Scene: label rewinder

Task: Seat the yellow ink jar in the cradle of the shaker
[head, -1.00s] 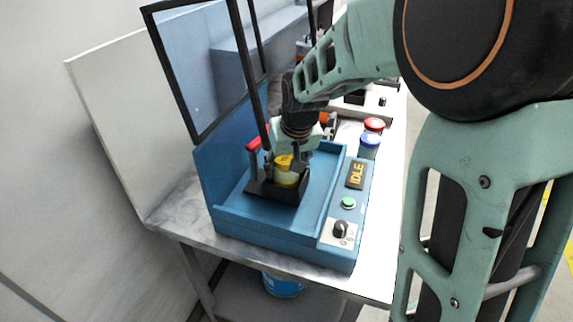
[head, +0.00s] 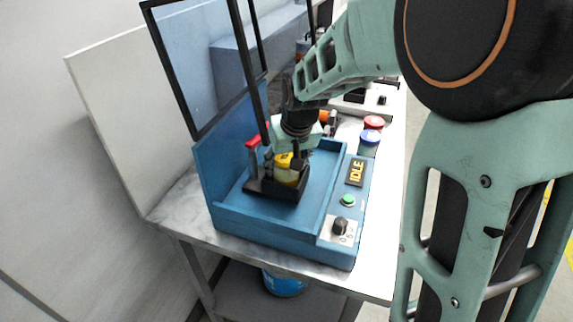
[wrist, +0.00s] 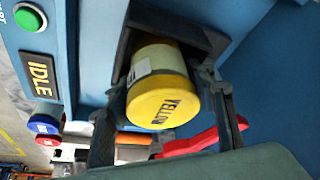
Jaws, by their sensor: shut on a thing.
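The yellow ink jar (head: 287,172) has a yellow lid marked YELLOW, which faces my wrist camera (wrist: 165,98). My gripper (head: 286,166) is shut on the jar, with one finger on either side of it in the wrist view (wrist: 165,100). The jar is at the black cradle (head: 262,187) of the blue shaker (head: 225,213), its lower end within the cradle's outline (wrist: 205,35). Whether it rests on the cradle floor is hidden. A red-handled clamp (head: 256,140) stands beside the cradle, and its red handle also shows in the wrist view (wrist: 200,142).
The shaker's panel has an IDLE display (head: 356,171), a green button (head: 348,200) and a dark knob (head: 340,226). A clear guard (head: 195,75) in a black frame stands raised. Red-lidded (head: 373,122) and blue-lidded (head: 369,138) jars stand on the table to the right.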

